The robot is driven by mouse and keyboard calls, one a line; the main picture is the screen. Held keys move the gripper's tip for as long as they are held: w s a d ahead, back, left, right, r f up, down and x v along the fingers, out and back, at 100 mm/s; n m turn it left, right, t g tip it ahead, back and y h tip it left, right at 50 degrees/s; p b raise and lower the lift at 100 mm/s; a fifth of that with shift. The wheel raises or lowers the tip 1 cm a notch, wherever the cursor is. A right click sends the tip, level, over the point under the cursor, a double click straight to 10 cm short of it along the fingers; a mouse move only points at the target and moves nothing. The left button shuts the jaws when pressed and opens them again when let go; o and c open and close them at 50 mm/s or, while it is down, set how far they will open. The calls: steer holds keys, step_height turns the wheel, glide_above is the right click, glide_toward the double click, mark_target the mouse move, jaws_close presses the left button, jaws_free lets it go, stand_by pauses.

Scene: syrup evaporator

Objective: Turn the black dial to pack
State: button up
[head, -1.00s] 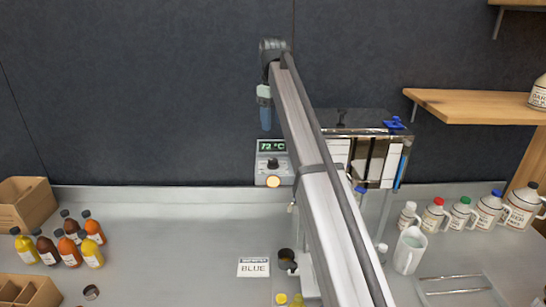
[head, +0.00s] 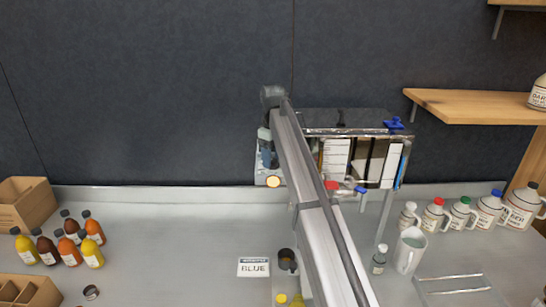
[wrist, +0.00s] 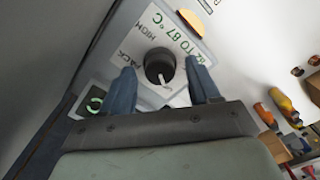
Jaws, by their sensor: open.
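The black dial (wrist: 160,66) sits on a pale control panel (wrist: 188,97) in the wrist view, with a white pointer mark toward the lower right of its face. The word PACK is printed left of the dial, and HIGH is above it. My gripper (wrist: 162,82) is open, with one blue finger on each side of the dial; I cannot tell whether they touch it. In the head view my gripper (head: 268,158) is in front of the panel (head: 262,180) and hides the dial. A green-lit display (wrist: 95,103) is partly visible.
The steel evaporator (head: 355,133) stands right of the panel. Several bottles (head: 70,240) and cardboard boxes (head: 25,203) are at the left. Several jugs (head: 460,213) line the right. A BLUE card (head: 253,267) lies on the counter, whose left-centre is clear.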

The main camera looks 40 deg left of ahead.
steer(key=shift+f, duration=0.1)
steer(key=shift+c, duration=0.2)
steer(key=c, duration=1)
steer(key=shift+m, duration=0.4)
steer(key=m, duration=0.5)
steer(key=shift+m, duration=0.3)
steer(key=m, duration=0.5)
steer(key=shift+m, duration=0.4)
steer(key=o, duration=1)
